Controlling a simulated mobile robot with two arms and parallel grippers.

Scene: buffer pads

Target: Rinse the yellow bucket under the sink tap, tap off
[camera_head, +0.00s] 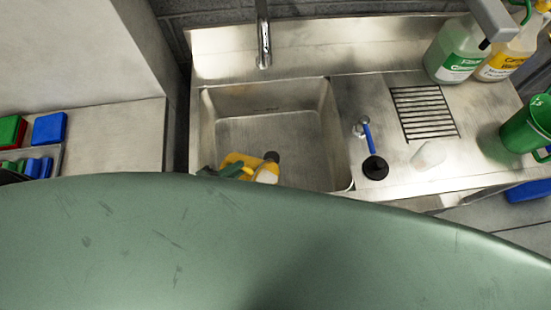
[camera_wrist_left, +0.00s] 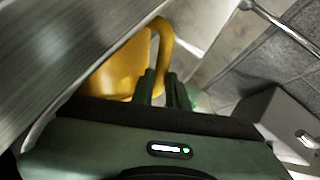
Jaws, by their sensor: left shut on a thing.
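The yellow bucket (camera_head: 264,173) is in the front part of the steel sink basin (camera_head: 215,110) in the head view, largely hidden by the large green curved surface in front. In the left wrist view the bucket (camera_wrist_left: 118,75) shows larger, with a yellow handle loop. My left gripper (camera_head: 231,169) is at the bucket. Its green fingers (camera_wrist_left: 161,80) are shut at the handle in the left wrist view. The tap (camera_head: 264,42) stands at the back of the sink, with its spout behind the bucket. No water stream shows. My right gripper is not in view.
A blue lever (camera_head: 367,137) and a black round piece (camera_head: 375,168) are on the deck right of the basin. Further right are a slotted drain (camera_head: 424,112), bottles (camera_head: 457,52) and a green jug (camera_head: 527,125). Red, green and blue items lie left. The rear basin is clear.

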